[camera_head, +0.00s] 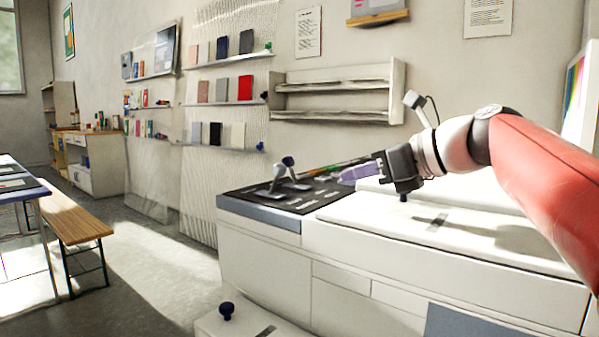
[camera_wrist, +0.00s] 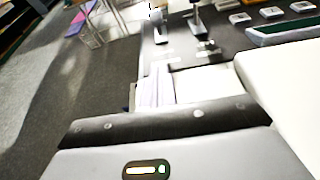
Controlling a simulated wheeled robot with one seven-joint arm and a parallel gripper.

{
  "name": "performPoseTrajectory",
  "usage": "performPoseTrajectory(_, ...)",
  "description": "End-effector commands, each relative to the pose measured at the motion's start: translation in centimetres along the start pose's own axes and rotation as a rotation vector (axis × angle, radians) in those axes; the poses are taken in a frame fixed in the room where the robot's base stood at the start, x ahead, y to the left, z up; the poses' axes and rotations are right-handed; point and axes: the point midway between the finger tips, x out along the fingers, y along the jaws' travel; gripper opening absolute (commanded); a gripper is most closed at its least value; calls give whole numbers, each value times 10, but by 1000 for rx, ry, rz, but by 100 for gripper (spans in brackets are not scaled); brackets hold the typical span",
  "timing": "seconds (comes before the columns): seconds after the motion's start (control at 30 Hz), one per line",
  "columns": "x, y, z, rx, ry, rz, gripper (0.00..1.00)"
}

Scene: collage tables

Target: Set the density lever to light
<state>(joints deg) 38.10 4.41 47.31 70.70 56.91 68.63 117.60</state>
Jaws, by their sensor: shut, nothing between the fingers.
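The dark control panel (camera_head: 305,194) is on the left end of a white machine. Two levers stand on it: one with a dark blue knob (camera_head: 288,161) and one with a paler knob (camera_head: 279,169). I cannot read the labels, so which is the density lever and its setting are unclear. My gripper (camera_head: 343,176), with purple fingers, is shut and empty. It appears to the right of the levers, apart from them. In the wrist view, the levers show at the top (camera_wrist: 195,20), beyond the pale fingers (camera_wrist: 172,88).
A wall shelf (camera_head: 335,90) is behind. Open floor (camera_head: 160,262) and a bench (camera_head: 72,225) are left.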

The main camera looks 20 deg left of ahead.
Motion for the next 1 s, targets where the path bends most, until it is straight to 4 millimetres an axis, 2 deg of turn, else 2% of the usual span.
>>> performPoseTrajectory(0.2, 2, 0, 0, 0, 1, 0, 0)
performPoseTrajectory(0.33, 12, 0, 0, 0, 2, 4, 0)
performPoseTrajectory(0.47, 34, 1, 0, 1, 1, 7, 0)
performPoseTrajectory(0.8, 105, 2, 5, -1, -1, 7, 0)
performPoseTrajectory(1.0, 122, 1, 24, -2, 0, 4, 0)
